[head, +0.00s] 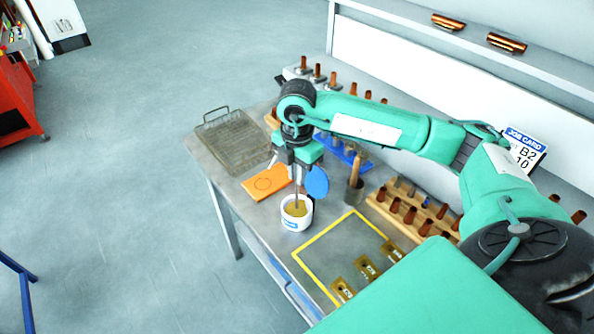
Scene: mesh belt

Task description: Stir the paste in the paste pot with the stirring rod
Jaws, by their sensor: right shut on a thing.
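The paste pot (296,222) is a white cup with a blue mark, standing on the grey bench. Yellowish paste (296,208) shows inside it. My right gripper (297,168) is above the pot, pointing down, and is shut on the thin grey stirring rod (296,190). The rod stands nearly upright, with its lower end inside the pot at the paste. How deep the tip reaches is hidden. My left gripper is not in view.
An orange pad (267,182) and a blue disc (317,183) are close to the pot. A wire mesh tray (232,140) lies at the bench's left end. A wooden rack (398,216) with brown pegs is at right.

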